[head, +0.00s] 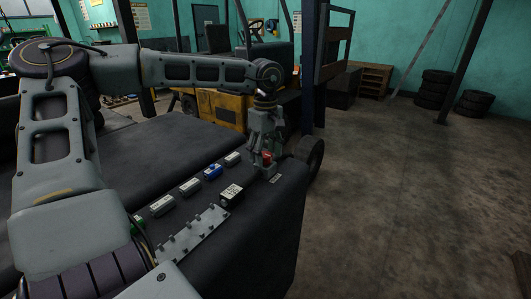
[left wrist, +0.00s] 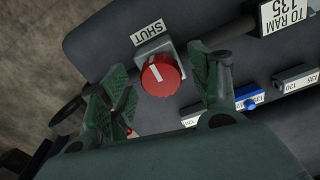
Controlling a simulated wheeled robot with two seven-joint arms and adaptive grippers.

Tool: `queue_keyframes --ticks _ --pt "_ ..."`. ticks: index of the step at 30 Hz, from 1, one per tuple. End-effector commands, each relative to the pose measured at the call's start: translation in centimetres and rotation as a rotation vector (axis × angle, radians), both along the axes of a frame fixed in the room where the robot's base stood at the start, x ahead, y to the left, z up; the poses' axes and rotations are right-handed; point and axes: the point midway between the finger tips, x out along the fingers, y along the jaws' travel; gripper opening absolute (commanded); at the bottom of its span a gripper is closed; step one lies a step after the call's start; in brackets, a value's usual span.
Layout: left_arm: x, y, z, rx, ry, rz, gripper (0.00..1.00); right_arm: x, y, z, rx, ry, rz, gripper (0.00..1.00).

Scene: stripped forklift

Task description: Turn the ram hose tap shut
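The ram hose tap is a round red knob (left wrist: 162,76) with a white line across part of its face. It sits on a small grey block (left wrist: 143,50). A white label reading SHUT (left wrist: 148,32) lies beside the block. In the head view the red knob (head: 267,156) is at the far right end of the dark bench, partly hidden by my left gripper (head: 262,158). The left gripper points down over it. In the left wrist view its green fingers (left wrist: 158,70) are spread on either side of the knob, with visible gaps. My right gripper is not in view.
A dark box labelled TO RAM 135 (head: 231,195) stands near the tap. Small labelled blocks, one with a blue part (head: 212,171), line the bench. A pegged metal strip (head: 195,232) lies in front. A yellow forklift (head: 221,107) stands behind.

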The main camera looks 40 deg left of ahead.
Motion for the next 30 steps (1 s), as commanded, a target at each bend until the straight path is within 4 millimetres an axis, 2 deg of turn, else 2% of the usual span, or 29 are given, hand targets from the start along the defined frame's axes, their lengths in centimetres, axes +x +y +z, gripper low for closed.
queue_keyframes --ticks 8,14,20,30 --pt "0.0 0.0 0.0 0.000 0.002 0.001 0.62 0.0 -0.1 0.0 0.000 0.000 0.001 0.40" --pt "0.0 0.0 1.1 0.001 -0.001 0.001 0.62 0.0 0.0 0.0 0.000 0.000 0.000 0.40" --pt "0.0 0.0 3.4 0.001 -0.001 0.001 0.62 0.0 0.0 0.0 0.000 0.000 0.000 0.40" --pt "0.0 0.0 8.5 0.001 -0.001 0.001 0.62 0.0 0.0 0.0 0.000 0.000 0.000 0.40"
